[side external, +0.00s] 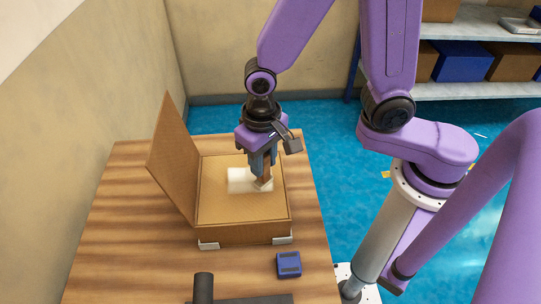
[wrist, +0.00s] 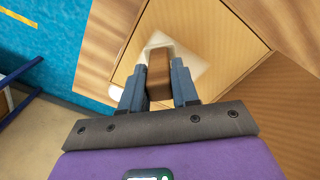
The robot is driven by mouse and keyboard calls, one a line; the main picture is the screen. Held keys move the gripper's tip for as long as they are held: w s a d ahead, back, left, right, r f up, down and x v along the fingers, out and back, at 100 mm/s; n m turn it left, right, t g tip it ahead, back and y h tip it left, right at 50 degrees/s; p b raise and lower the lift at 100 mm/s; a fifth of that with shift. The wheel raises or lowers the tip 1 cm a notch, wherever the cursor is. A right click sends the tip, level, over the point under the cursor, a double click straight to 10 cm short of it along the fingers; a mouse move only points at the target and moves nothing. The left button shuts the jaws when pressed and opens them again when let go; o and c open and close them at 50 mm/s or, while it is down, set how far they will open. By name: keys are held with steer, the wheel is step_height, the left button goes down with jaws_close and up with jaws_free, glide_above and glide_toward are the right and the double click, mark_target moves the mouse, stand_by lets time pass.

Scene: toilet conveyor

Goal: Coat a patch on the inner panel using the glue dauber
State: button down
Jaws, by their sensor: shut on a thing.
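My gripper (side external: 262,170) is shut on the glue dauber (side external: 263,180), a brown block with a pale pad at its lower end. In the wrist view the dauber (wrist: 159,75) sits between the blue-grey fingers of my gripper (wrist: 159,82). The dauber's tip is at the inner panel (side external: 213,207) of the open cardboard box, at the right end of a whitish patch (side external: 240,181). The patch also shows in the wrist view (wrist: 192,65) around the dauber. The tip seems to touch the panel, but the exact contact is hidden.
The box's lid (side external: 173,158) stands open on the left. White clips (side external: 208,245) sit at the box's front edge. A small blue block (side external: 288,264) and a dark tool (side external: 203,288) lie on the wooden table (side external: 120,230) in front. Shelves with boxes (side external: 461,63) stand behind right.

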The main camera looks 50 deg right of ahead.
steer(key=shift+w+a, duration=3)
steer(key=shift+s+a, duration=0.4)
steer(key=shift+s, duration=0.2)
steer(key=shift+s+d, duration=3.7)
steer(key=shift+d, duration=0.15)
steer(key=shift+s+a, duration=0.4)
steer(key=shift+a, duration=0.3)
steer(key=shift+w+a, duration=3.7)
steer(key=shift+w, duration=0.15)
step_height(320, 180, up, 8)
steer(key=shift+r, duration=0.15)
steer(key=shift+s+d, duration=0.1)
steer(key=shift+d, duration=0.1)
